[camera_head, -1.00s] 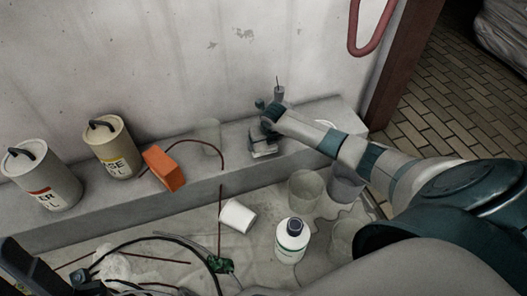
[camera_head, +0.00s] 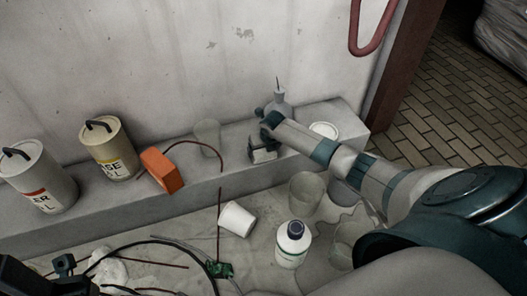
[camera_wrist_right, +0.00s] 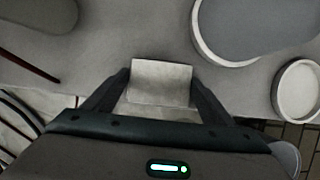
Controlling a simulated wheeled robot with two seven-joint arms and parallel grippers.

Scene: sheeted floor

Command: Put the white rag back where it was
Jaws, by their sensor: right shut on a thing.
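The white rag (camera_head: 263,156) looks like a pale, folded block on the grey ledge (camera_head: 190,196) or just above it; I cannot tell which. My right gripper (camera_head: 266,142) is shut on it. In the right wrist view the rag (camera_wrist_right: 160,82) sits between the two fingers of the right gripper (camera_wrist_right: 160,95), its flat face showing. A dark shape in the bottom left corner of the head view looks like part of my left gripper (camera_head: 22,276); its jaws cannot be made out.
A grey flask (camera_head: 281,102) stands just behind the right gripper, and a white-rimmed jar (camera_head: 324,130) is right of it. A clear glass (camera_head: 207,136), an orange block (camera_head: 162,170) and two canisters (camera_head: 110,148) are to the left.

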